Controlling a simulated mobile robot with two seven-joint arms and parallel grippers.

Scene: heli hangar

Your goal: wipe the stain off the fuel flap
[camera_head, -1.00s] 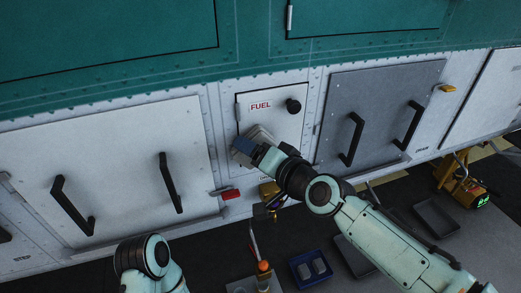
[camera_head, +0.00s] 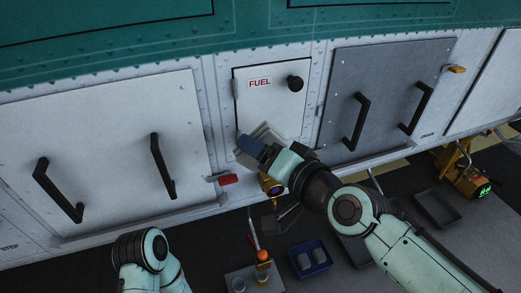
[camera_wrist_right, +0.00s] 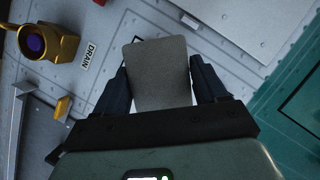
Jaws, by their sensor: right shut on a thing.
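The fuel flap (camera_head: 290,112) is a pale panel with a red FUEL label and a black round knob, shut in the white lower hull in the head view. My right gripper (camera_head: 252,147) is at its lower left corner, shut on a grey pad (camera_head: 268,131). The pad overlaps that corner; I cannot tell whether it touches. In the right wrist view the flat grey pad (camera_wrist_right: 158,72) sits between both dark fingers of the right gripper (camera_wrist_right: 160,85). No stain shows; part of the flap is hidden behind the pad and gripper. My left arm shows at the bottom, its gripper out of view.
A red latch (camera_head: 228,179) and a yellow fitting (camera_head: 270,185) are close below the flap. Black handles (camera_head: 163,166) stick out from the neighbouring panels. A blue tray (camera_head: 309,259) and a dark tray (camera_head: 437,208) lie below.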

